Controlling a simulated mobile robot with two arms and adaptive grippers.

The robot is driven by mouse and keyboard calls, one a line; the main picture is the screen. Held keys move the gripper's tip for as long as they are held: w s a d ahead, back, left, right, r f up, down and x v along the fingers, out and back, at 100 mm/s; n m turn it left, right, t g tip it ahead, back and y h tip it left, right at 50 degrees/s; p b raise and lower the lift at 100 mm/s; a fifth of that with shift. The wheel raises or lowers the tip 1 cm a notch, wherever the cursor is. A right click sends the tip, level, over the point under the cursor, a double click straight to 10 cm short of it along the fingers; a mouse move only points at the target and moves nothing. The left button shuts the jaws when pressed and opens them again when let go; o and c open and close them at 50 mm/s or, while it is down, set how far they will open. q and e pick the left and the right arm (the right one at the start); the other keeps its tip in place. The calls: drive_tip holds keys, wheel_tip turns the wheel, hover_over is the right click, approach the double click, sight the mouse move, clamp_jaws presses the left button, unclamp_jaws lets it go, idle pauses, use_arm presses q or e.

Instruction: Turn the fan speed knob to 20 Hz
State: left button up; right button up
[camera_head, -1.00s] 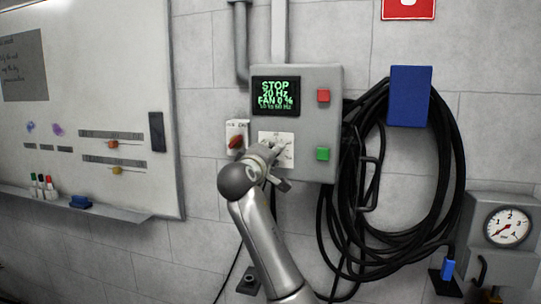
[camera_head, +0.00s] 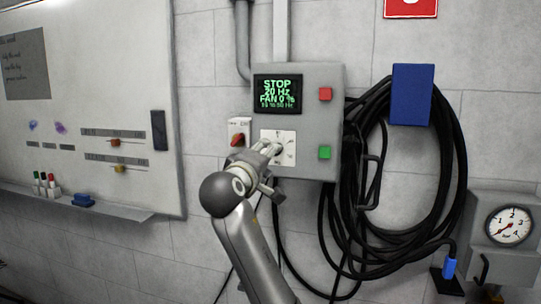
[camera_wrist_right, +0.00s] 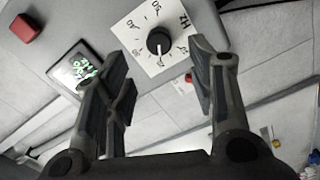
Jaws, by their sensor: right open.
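The fan speed knob (camera_wrist_right: 158,42) is black and round, on a white dial plate (camera_wrist_right: 148,22) marked Hz. In the head view the plate (camera_head: 290,136) is on the grey control box (camera_head: 325,120), and my gripper largely covers the knob there. The box's display (camera_head: 277,94) reads STOP, 20 Hz, FAN 0 %. My right gripper (camera_wrist_right: 160,72) is open and empty, its fingers on either side of the knob in the wrist view and apparently short of it. It shows in front of the plate in the head view (camera_head: 266,152). My left gripper is not in view.
A red button (camera_head: 325,94) and a green button (camera_head: 324,152) are at the box's right. A red rotary switch (camera_head: 238,140) sits close at its left. Black cable coils (camera_head: 452,150) hang to the right. A whiteboard (camera_head: 90,100) is on the left.

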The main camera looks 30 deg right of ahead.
drive_tip(key=v, duration=0.5)
drive_tip(key=shift+s+a, duration=0.1)
idle(0.3)
